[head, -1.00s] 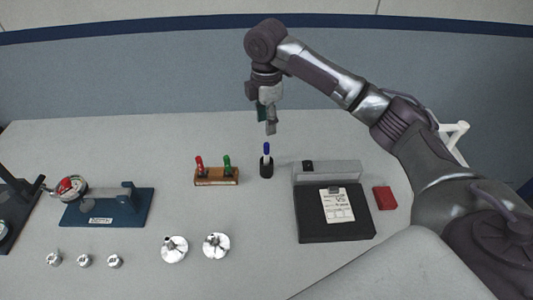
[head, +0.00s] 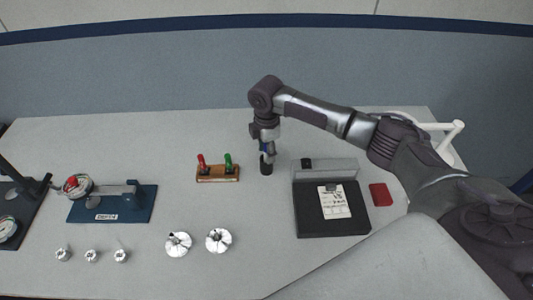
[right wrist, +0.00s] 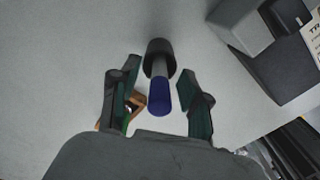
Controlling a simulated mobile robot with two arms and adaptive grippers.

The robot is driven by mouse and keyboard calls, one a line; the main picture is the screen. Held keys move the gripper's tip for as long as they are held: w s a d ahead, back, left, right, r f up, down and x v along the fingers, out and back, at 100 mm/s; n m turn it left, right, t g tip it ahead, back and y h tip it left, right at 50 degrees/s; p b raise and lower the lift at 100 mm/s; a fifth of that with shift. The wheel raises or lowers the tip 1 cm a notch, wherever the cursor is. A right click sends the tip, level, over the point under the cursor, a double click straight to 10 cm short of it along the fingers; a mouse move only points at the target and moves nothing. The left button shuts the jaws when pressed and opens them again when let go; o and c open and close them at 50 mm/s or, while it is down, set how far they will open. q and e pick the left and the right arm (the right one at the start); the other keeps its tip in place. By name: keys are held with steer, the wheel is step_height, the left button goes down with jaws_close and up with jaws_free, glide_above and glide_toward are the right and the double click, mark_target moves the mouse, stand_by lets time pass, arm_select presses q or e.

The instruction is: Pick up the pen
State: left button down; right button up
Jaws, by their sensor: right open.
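The pen, with a blue cap (right wrist: 159,100), stands in a small dark round holder (head: 266,168) on the table. In the right wrist view the holder (right wrist: 158,50) lies just beyond the pen's pale body. My right gripper (head: 267,150) is right above the holder in the head view, with the pen's top partly hidden by it. In the right wrist view its two fingers (right wrist: 160,90) are open, one on each side of the pen, with gaps visible on both sides. My left gripper is not in view.
A wooden stand (head: 218,179) with red and green tools is left of the holder. A black box with a label (head: 318,220) and a red block (head: 380,195) are to the right. A blue gauge fixture (head: 115,210) and metal parts (head: 177,244) lie left and in front.

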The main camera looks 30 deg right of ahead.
jaws_close()
steer(key=shift+r, duration=0.1)
